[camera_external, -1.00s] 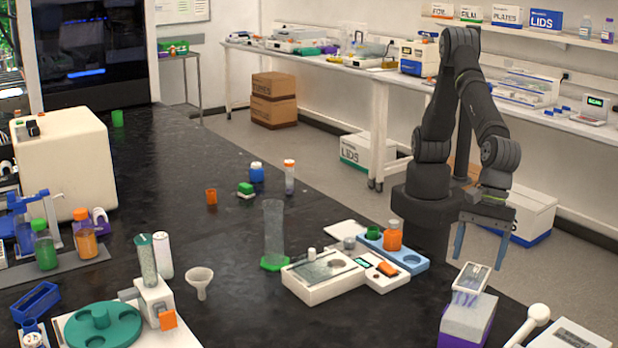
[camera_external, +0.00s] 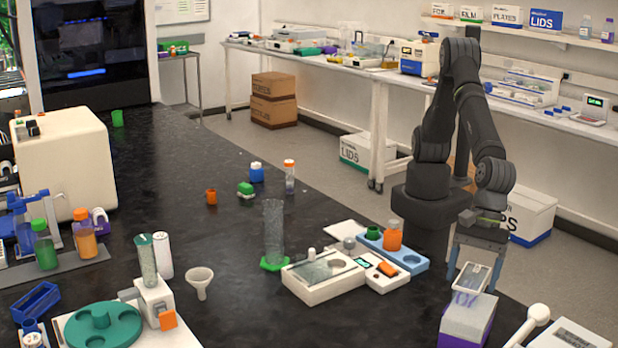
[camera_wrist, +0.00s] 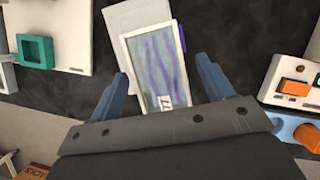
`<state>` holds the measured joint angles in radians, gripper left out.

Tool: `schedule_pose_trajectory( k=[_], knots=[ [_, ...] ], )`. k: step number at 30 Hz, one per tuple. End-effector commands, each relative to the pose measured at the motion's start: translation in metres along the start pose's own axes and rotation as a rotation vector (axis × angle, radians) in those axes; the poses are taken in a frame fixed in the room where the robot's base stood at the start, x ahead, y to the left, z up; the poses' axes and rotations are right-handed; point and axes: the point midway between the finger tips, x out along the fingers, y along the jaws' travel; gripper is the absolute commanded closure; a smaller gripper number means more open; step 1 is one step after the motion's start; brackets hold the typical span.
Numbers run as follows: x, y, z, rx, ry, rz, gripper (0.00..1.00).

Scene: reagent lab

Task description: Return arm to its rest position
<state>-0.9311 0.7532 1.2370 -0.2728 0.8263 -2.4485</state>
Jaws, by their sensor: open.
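My gripper (camera_external: 477,266) hangs at the right end of the black bench, its blue fingers pointing down. In the wrist view the two blue fingers of my gripper (camera_wrist: 165,85) are spread apart with nothing held between them. Below and ahead of them is a framed gel slide (camera_wrist: 158,62) with purple streaks, lying on a white and purple box. The same slide (camera_external: 471,283) sits tilted on the box (camera_external: 467,322) in the external view. The fingers are close behind the slide; whether they touch it cannot be told.
A white balance (camera_external: 322,278) and a blue rack (camera_external: 408,262) with an orange-bodied bottle (camera_external: 393,236) stand left of my gripper. A white-handled tool (camera_external: 530,322) lies to the right. A clear cylinder (camera_external: 273,232) stands farther left. The bench middle is mostly clear.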

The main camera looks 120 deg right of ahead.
Motion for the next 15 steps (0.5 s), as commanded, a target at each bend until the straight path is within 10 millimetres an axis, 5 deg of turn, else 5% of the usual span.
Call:
schedule_pose_trajectory(
  k=[3, 15],
  knots=[
    [-0.022, -0.002, 0.009, 0.001, -0.001, 0.001, 0.26],
    [-0.062, -0.074, 0.019, 0.002, 0.0, -0.001, 0.26]
  ],
)
